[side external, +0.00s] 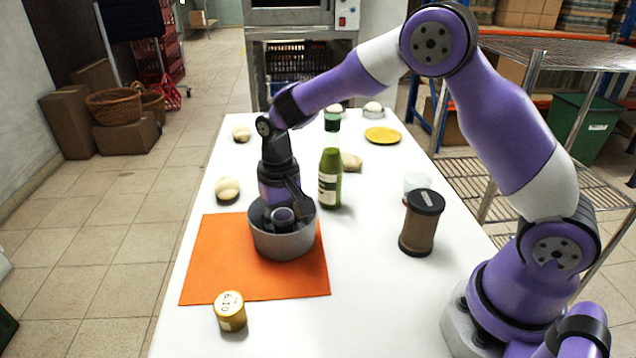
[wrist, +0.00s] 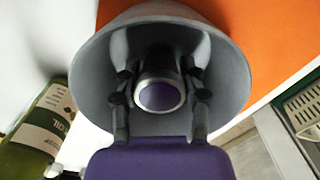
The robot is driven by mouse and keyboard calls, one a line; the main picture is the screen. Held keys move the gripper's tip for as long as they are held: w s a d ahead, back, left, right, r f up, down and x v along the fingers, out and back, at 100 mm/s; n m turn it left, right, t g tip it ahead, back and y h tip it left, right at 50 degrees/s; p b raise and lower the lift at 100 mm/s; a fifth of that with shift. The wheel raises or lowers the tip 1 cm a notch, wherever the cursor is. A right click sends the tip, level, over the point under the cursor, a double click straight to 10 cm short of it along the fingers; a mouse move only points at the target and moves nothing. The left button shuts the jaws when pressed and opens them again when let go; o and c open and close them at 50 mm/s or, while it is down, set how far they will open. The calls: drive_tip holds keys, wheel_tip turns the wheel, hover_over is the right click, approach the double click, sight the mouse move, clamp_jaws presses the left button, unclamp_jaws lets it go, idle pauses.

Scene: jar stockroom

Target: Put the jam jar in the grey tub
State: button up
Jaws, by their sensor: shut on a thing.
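The grey tub (side external: 285,244) stands on the orange mat; its round wall (wrist: 232,85) fills much of the wrist view. My gripper (wrist: 160,80) points down inside the tub, its two dark fingers shut on a small round jar (wrist: 160,97) with a pale metallic rim and a purple top. I take this to be the jam jar; its top also shows within the tub rim in the side view (side external: 283,216). The jar's lower part is hidden, so I cannot tell whether it touches the tub floor.
The orange mat (side external: 215,265) lies under the tub. A gold-lidded jar (side external: 230,311) stands at the front. A green bottle (side external: 330,180) is close behind the tub. A dark-lidded brown jar (side external: 421,225), a clear glass and a yellow plate (side external: 382,135) are to the right. Buns lie along the left.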

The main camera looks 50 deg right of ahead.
sight(282, 214)
drive_tip(key=shift+f, duration=0.1)
drive_tip(key=o, duration=1.2)
wheel_tip(282, 214, up, 12)
drive_tip(key=s+d+r+n+t, duration=0.1)
drive_tip(key=s+d+r+t, duration=0.1)
drive_tip(key=s, duration=0.6)
drive_tip(key=s+d+r+n+t, duration=0.2)
drive_tip(key=s+t, duration=0.1)
drive_tip(key=s, duration=0.5)
drive_tip(key=shift+s+n+t, duration=0.25)
drive_tip(key=shift+n+t, duration=0.05)
